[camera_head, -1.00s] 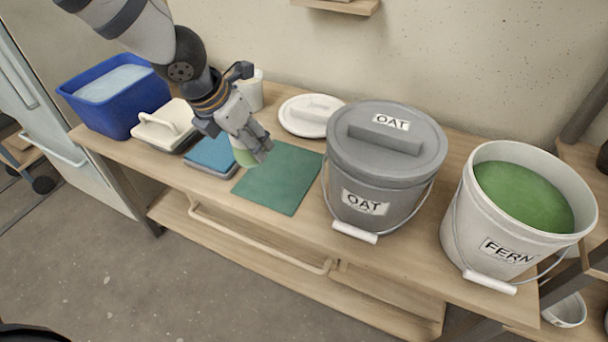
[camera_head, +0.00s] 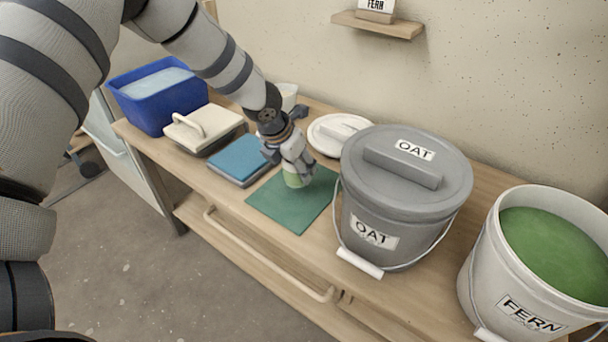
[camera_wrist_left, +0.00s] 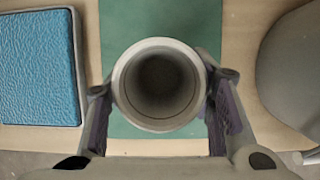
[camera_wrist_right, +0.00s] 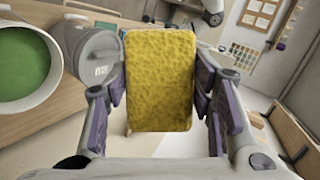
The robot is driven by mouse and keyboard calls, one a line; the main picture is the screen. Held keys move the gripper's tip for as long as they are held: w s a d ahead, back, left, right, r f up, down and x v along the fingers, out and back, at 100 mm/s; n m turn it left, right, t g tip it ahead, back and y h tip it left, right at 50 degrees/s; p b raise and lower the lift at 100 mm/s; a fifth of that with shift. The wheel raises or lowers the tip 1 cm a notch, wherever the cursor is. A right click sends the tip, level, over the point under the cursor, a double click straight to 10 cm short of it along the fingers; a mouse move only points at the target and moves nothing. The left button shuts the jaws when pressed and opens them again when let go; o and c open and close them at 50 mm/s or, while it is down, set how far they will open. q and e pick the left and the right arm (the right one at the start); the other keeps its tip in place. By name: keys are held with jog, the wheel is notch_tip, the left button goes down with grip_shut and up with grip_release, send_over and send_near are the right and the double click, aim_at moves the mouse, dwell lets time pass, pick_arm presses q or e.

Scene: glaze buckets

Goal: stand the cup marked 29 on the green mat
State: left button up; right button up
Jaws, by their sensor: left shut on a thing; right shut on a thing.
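A blue tile-like pad (camera_head: 240,157) lies left of the mat. The grey OAT bucket (camera_head: 385,215) stands close at right, the FERN bucket (camera_head: 480,275) beyond. A white lid (camera_head: 330,142) and white container (camera_head: 287,94) are behind. A blue tub (camera_head: 155,105) stands far left.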

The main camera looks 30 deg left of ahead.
pick_arm(q)
jog(key=shift+w+f, duration=0.25)
jog(key=shift+w, duration=0.05)
pick_arm(e)
jog(key=shift+a+f, duration=0.1)
jog(key=shift+f, duration=0.1)
pick_arm(q)
notch_tip(320, 180, down, 2)
jog(key=shift+w+f, duration=0.15)
jog(key=shift+f, duration=0.1)
pick_arm(e)
jog(key=shift+f, duration=0.15)
pick_arm(q)
jog(key=shift+w+f, duration=0.15)
jog(key=shift+f, duration=0.1)
pick_arm(e)
jog(key=shift+w, duration=0.15)
pick_arm(q)
jog(key=shift+f, duration=0.1)
jog(key=o, duration=1.5)
jog(key=shift+f, duration=0.1)
pick_arm(e)
jog(key=shift+f, duration=0.1)
pick_arm(q)
jog(key=shift+o, duration=0.2)
